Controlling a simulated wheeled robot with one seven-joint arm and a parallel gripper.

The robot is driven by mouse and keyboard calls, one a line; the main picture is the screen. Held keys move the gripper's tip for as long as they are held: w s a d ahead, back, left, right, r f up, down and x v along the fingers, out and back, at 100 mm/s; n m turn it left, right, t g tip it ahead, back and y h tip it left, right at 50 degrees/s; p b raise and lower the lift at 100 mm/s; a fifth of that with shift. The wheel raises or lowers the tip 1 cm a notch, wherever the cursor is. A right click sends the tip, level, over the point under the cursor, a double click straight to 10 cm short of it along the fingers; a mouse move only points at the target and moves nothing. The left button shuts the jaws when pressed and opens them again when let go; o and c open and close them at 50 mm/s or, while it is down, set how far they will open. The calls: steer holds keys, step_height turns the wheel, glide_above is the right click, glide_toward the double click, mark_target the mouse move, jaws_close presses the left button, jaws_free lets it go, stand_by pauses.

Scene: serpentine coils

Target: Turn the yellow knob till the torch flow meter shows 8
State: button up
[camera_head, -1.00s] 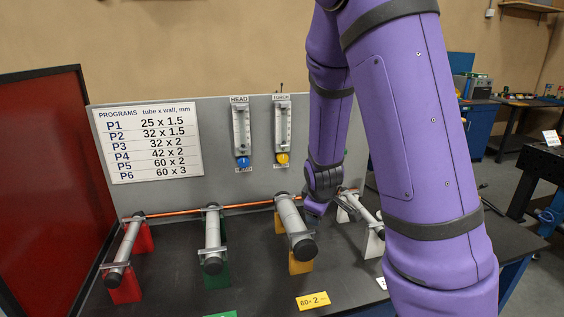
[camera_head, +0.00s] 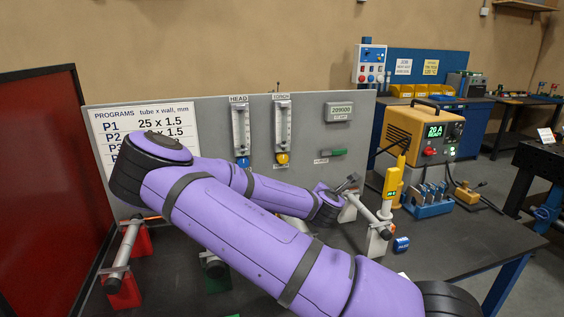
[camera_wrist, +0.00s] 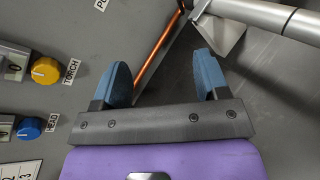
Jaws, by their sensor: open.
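The yellow knob (camera_head: 283,158) sits under the torch flow meter (camera_head: 283,122) on the grey panel. The meter's reading is too small to tell. In the wrist view the yellow knob (camera_wrist: 45,71) is at the left, beside its TORCH label, with part of the meter at the picture's edge. My gripper (camera_wrist: 160,66) is open and empty, with blue fingertips. It is to the right of the knob and apart from it. In the head view my gripper (camera_head: 347,183) is low in front of the panel, right of the knob.
The blue HEAD knob (camera_head: 242,162) sits left of the yellow one, and shows below it in the wrist view (camera_wrist: 29,128). A copper tube (camera_wrist: 157,50) and a grey cylinder on a stand (camera_wrist: 262,16) lie near my fingers. A yellow power unit (camera_head: 425,130) stands at right.

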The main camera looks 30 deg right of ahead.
steer(key=w+a+r+n+t+y, duration=0.1)
steer(key=w+a+r+n+t, duration=0.25)
steer(key=n, duration=0.35)
steer(key=n+t+y, duration=0.4)
steer(key=n, duration=0.4)
glide_toward(284, 161)
steer(key=shift+s+a+r+g, duration=0.2)
steer(key=shift+s+a+g, duration=0.05)
steer(key=shift+s, duration=0.2)
steer(key=shift+w, duration=0.25)
steer(key=x, duration=1)
steer(key=shift+w+d+r, duration=0.1)
steer(key=shift+w, duration=0.05)
steer(key=c, duration=0.9)
